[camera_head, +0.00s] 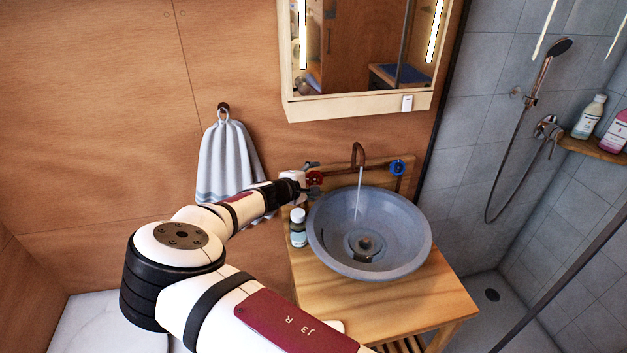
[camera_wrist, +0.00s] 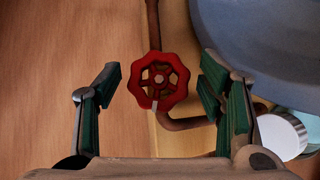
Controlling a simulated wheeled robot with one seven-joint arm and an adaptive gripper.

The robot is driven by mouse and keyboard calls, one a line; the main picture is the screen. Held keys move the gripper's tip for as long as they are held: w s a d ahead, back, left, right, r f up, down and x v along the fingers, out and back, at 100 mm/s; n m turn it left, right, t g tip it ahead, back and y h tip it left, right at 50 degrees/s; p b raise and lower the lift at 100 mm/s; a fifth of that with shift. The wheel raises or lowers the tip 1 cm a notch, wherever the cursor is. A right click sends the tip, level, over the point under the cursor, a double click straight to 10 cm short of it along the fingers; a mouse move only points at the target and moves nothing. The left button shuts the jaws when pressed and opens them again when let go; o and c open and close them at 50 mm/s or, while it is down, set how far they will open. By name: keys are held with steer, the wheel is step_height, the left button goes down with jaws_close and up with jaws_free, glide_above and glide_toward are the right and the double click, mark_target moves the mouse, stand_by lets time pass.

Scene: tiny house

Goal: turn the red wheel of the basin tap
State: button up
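The red wheel (camera_wrist: 158,82) of the basin tap sits between the two open fingers of my gripper (camera_wrist: 160,95) in the wrist view, with a gap on both sides. In the head view the red wheel (camera_head: 314,178) is left of the copper spout (camera_head: 357,155), right beside my gripper (camera_head: 305,178). Water runs from the spout into the grey round basin (camera_head: 325,243). A blue wheel (camera_head: 397,167) is on the right of the spout. My gripper partly hides the red wheel in the head view.
A small bottle with a white cap (camera_head: 298,228) stands on the wooden counter (camera_head: 365,305) left of the basin, below my gripper. A striped towel (camera_head: 222,160) hangs on the wall to the left. A mirror cabinet (camera_head: 365,108) is above the tap.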

steer(key=v, duration=1.2)
stand_by(0.3)
stand_by(3.9)
